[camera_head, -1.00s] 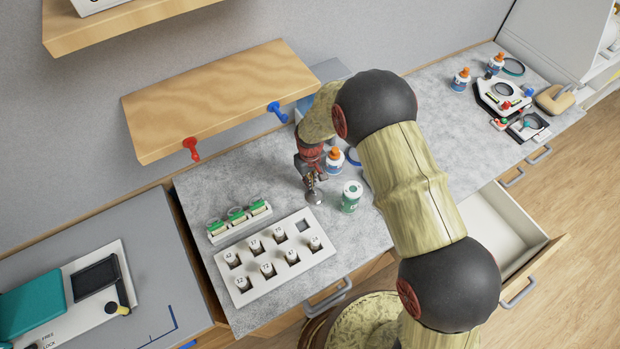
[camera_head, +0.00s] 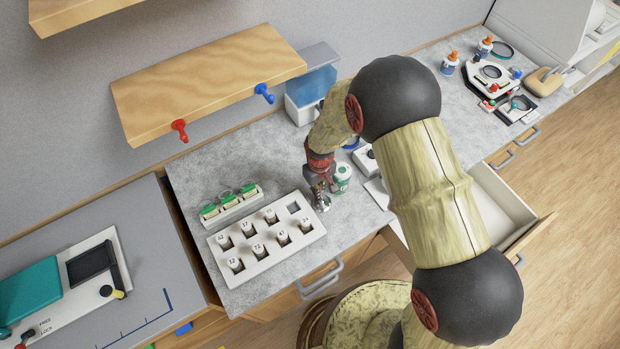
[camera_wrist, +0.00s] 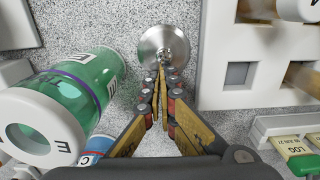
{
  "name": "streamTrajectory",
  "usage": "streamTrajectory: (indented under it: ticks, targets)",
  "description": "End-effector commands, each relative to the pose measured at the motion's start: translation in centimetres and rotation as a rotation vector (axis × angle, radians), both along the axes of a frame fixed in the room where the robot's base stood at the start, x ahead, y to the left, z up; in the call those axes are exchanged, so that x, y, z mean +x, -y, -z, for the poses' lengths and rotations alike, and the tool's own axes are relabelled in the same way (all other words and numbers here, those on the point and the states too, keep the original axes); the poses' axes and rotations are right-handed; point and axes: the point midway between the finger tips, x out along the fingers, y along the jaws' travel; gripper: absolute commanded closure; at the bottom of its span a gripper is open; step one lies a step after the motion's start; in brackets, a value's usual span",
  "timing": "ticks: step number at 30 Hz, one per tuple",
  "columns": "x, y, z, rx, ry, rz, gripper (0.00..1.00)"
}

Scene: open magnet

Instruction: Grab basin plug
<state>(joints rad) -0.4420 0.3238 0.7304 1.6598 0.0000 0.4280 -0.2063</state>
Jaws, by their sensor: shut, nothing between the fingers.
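The basin plug is a shiny round metal disc with a small knob; it lies in the wrist view (camera_wrist: 157,42) just beyond my fingertips. In the head view it shows small (camera_head: 323,206), between the green-labelled bottle and the white rack. My gripper (camera_wrist: 163,78) is shut, with its fingertips together at the near side of the knob. It also shows in the head view (camera_head: 319,188), low over the bench and pointing down at the plug. I cannot tell whether the tips touch the knob.
A green bottle (camera_head: 342,178) stands close right of my gripper; it looms at left in the wrist view (camera_wrist: 95,80). A white rack (camera_head: 268,258) with several numbered pegs lies to the left. Green-topped blocks (camera_head: 230,206) sit behind it. An open drawer (camera_head: 510,218) is at right.

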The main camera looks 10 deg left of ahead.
Motion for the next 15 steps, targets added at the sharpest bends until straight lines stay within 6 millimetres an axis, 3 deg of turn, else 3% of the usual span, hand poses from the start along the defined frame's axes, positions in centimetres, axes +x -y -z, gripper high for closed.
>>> streamTrajectory:
  ticks: [9, 15]
  targets:
    - [-7.6, 5.8, -0.1, -0.001, -0.003, 0.003, 1.00]
    - [-10.9, 8.3, -0.1, 0.000, 0.000, 0.002, 1.00]
